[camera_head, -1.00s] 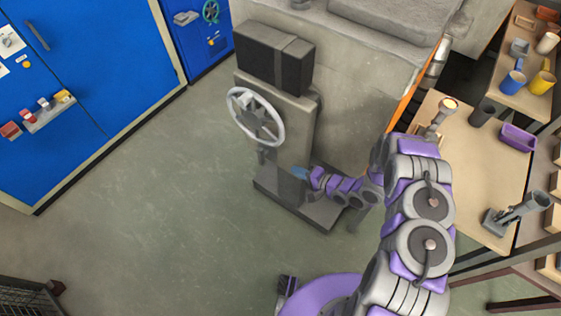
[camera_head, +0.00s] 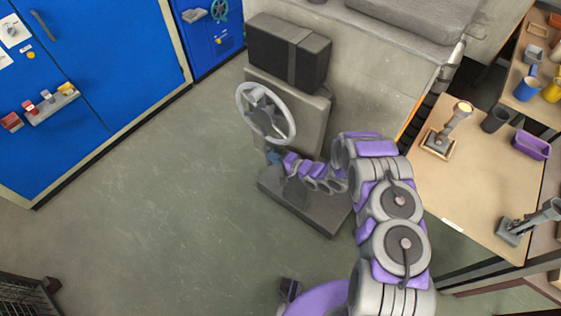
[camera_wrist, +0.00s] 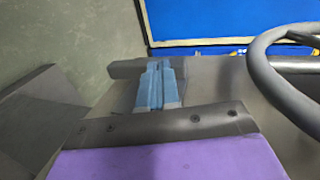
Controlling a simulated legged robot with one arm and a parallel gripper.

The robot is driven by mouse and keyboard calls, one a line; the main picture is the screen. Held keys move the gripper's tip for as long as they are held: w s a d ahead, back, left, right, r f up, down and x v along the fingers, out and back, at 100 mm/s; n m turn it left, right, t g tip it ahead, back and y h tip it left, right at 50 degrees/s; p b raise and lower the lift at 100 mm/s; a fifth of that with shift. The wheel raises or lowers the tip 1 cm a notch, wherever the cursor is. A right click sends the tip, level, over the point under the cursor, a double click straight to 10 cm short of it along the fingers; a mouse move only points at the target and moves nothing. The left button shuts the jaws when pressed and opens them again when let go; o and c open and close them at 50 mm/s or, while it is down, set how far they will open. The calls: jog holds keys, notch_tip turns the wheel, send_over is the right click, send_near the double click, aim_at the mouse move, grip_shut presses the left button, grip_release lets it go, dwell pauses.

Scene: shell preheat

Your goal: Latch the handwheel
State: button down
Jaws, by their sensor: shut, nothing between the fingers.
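The handwheel (camera_head: 263,119) is a light grey ring with a dark hub on the front of a grey pedestal. My gripper (camera_head: 274,157) is just below the wheel, in front of the pedestal. In the wrist view my blue fingers (camera_wrist: 160,84) are shut together with nothing between them. A dark grey bar (camera_wrist: 122,69) lies crosswise at their tips; whether they touch it I cannot tell. The wheel's rim (camera_wrist: 262,78) curves past on the right of the fingers, apart from them. The latch itself is not clearly made out.
The pedestal's dark base plate (camera_head: 310,208) lies under my arm. A blue cabinet (camera_head: 95,60) stands at the left. A wooden bench (camera_head: 470,190) with a purple bin (camera_head: 532,145) and a dark cup (camera_head: 495,119) is at the right. The floor left of the pedestal is clear.

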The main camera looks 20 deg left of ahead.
jog(key=h+p, duration=0.1)
jog(key=p, duration=0.1)
jog(key=a+r+h+p, duration=0.1)
jog(key=p, duration=0.2)
jog(key=g+p, duration=0.1)
jog(key=p, duration=0.1)
jog(key=shift+w+a+r+h, duration=0.2)
jog(key=shift+w+r+h, duration=0.15)
jog(key=shift+r+h, duration=0.05)
jog(key=shift+f, duration=0.15)
